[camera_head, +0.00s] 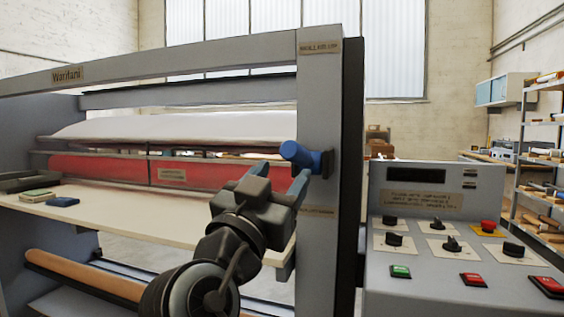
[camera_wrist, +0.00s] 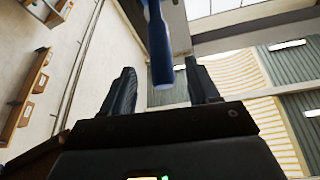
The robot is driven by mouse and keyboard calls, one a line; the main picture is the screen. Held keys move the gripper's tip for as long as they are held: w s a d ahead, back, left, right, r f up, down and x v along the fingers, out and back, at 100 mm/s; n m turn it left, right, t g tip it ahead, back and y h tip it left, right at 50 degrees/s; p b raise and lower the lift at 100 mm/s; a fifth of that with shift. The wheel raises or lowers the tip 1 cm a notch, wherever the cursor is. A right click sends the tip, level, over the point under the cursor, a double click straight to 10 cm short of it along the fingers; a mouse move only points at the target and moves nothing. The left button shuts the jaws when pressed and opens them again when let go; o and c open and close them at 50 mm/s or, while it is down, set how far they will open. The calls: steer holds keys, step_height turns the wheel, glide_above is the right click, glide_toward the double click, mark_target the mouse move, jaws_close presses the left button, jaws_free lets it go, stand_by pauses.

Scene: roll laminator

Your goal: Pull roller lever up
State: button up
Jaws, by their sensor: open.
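The blue roller lever (camera_head: 302,157) sticks out from the right post of the laminator, its rounded grip end toward me. My gripper (camera_head: 281,178) is just below and in front of the lever in the head view, with its fingers pointing up toward it. In the wrist view the lever (camera_wrist: 161,62) comes down from the top edge, and its end appears between the two spread fingers of my gripper (camera_wrist: 163,84). The gripper is open, with a gap on both sides of the lever. I cannot tell how deep the lever sits between the fingers.
The laminator's right post (camera_head: 316,110) stands close beside the lever. A pale feed table (camera_head: 150,218) lies left of my arm, with a small blue item (camera_head: 62,202) on it. A control panel (camera_head: 440,240) with knobs and buttons stands at the right.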

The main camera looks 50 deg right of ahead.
mark_target(297, 164)
steer(key=p+x, duration=0.2)
steer(key=x, duration=0.4)
steer(key=shift+w+d+r, duration=0.1)
steer(key=shift+d+r, duration=0.05)
steer(key=shift+r, duration=0.1)
steer(key=shift+w+d+r+p, duration=0.15)
steer(key=shift+d+p, duration=0.2)
steer(key=shift+d, duration=0.2)
jaws_close()
